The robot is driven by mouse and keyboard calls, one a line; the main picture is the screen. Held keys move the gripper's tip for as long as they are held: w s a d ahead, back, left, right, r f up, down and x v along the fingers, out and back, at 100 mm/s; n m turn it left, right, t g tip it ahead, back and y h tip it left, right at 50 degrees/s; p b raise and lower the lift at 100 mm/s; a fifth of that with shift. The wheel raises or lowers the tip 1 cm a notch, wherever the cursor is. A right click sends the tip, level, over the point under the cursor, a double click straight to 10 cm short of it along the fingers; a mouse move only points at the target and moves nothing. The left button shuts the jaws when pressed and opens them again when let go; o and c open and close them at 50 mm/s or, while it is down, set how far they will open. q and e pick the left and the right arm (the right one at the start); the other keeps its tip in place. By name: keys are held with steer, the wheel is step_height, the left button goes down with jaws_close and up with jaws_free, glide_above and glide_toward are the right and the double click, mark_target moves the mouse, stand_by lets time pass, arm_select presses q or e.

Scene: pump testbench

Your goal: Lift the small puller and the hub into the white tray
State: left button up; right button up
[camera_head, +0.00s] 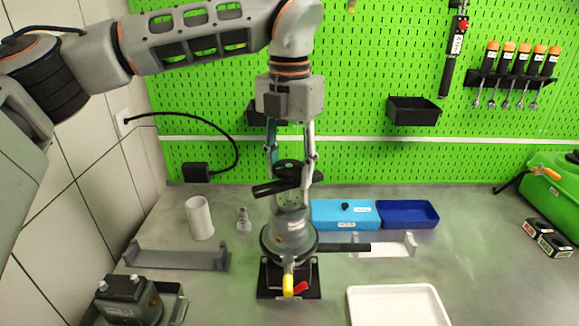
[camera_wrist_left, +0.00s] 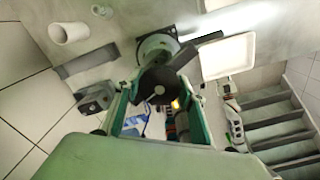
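A grey pump-like unit (camera_head: 290,235) stands upright on a black base. A black round-topped part with a short bar (camera_head: 276,187) sits at its upper end; it may be the small puller, and I cannot pick out the hub separately. My left gripper (camera_head: 291,180) points down with one finger on each side of this part. In the left wrist view the part's black round end (camera_wrist_left: 160,85) lies between the fingertips of my left gripper (camera_wrist_left: 159,84); whether they press on it is unclear. The white tray (camera_head: 398,289) lies at the front right, its visible floor empty. My right gripper is out of view.
A light blue bin (camera_head: 330,222) and a dark blue bin (camera_head: 410,214) stand behind the unit. A white cup (camera_head: 200,218), a small grey fitting (camera_head: 243,220) and a grey holder (camera_head: 178,259) stand left. A black lever (camera_head: 345,247) sticks out rightward. The green pegboard closes the back.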

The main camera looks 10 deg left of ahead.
arm_select(q)
steer(key=shift+w+r, duration=0.1)
steer(key=shift+r, duration=0.25)
jaws_close()
steer(key=shift+r, duration=0.3)
steer(key=shift+r, duration=0.65)
steer(key=shift+r, duration=0.5)
steer(key=shift+d+f, duration=0.1)
